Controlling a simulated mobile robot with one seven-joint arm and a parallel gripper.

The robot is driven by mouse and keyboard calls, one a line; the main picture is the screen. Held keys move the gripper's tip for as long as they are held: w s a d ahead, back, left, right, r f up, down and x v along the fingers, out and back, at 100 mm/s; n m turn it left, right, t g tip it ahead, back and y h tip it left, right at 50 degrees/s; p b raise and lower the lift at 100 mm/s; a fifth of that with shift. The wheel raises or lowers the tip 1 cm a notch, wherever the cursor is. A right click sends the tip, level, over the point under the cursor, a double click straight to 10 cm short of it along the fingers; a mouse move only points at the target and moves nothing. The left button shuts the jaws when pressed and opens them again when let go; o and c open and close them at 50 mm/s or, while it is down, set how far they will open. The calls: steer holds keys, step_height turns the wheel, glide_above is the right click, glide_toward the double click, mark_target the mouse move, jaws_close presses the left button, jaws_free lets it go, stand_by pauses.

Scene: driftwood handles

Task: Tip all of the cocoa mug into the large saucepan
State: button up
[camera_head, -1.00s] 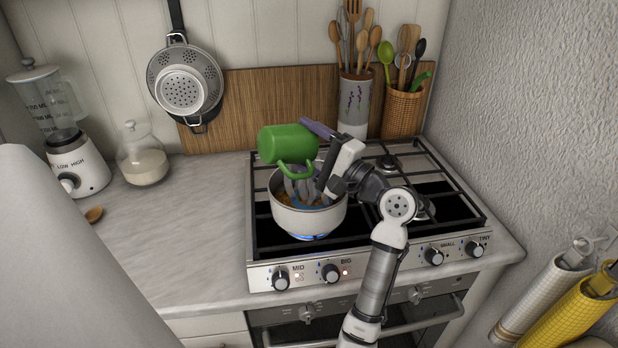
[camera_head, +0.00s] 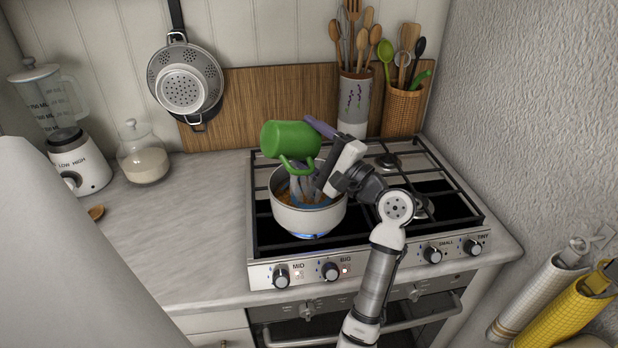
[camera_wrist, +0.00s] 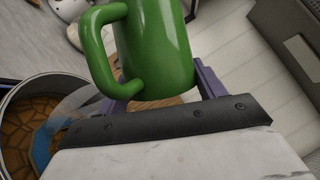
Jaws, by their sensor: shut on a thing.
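The green cocoa mug (camera_head: 290,139) is lying over on its side in the air above the large saucepan (camera_head: 308,218), with its handle hanging below. My gripper (camera_head: 314,150) is shut on the mug from the right, its purple fingers on either side. In the wrist view the mug (camera_wrist: 160,45) sits between the fingers (camera_wrist: 165,92). The saucepan (camera_wrist: 48,80) shows at the left there, with brown contents and something blue and translucent inside. The mug's inside is hidden, so I cannot tell what it holds.
The saucepan stands on the front left burner of the gas stove (camera_head: 400,245), with a blue flame beneath. A utensil crock (camera_head: 354,105) and a wicker utensil holder (camera_head: 402,112) stand behind. A glass jar (camera_head: 143,160) and blender (camera_head: 75,160) stand left; the counter between is clear.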

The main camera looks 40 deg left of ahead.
steer(key=shift+w+m, duration=0.1)
steer(key=shift+m, duration=0.4)
